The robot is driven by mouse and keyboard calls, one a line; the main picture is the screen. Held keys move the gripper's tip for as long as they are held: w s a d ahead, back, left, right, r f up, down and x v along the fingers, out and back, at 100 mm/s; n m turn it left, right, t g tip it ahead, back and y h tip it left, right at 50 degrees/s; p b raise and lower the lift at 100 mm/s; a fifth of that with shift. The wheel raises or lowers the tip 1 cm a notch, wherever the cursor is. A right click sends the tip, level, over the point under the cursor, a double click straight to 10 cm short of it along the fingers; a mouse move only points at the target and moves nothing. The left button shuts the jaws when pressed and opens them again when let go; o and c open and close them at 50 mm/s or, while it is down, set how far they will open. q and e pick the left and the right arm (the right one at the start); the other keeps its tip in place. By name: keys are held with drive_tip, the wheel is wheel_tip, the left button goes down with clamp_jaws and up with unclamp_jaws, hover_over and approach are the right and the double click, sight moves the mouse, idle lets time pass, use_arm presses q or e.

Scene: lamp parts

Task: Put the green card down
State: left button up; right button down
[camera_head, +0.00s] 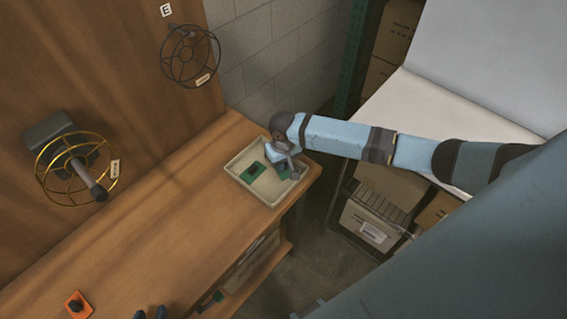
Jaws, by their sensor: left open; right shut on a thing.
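A beige tray (236,169) stands at the far right end of the wooden table. One green card (252,172) lies flat in its left part. I cannot tell whether this card touches the tray floor. My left gripper (150,314) shows only as dark fingertips at the bottom edge, open and apart from the tray.
An orange piece with a dark knob (84,309) lies at the table's lower left. The middle of the table is clear. Boxes (372,228) stand on a rack at right.

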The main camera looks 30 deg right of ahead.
use_arm(q)
drive_tip(key=shift+a, duration=0.1)
use_arm(e)
drive_tip(key=c, duration=1.1)
unclamp_jaws()
drive_tip(key=shift+f, duration=0.1)
use_arm(q)
drive_tip(key=shift+f, duration=0.15)
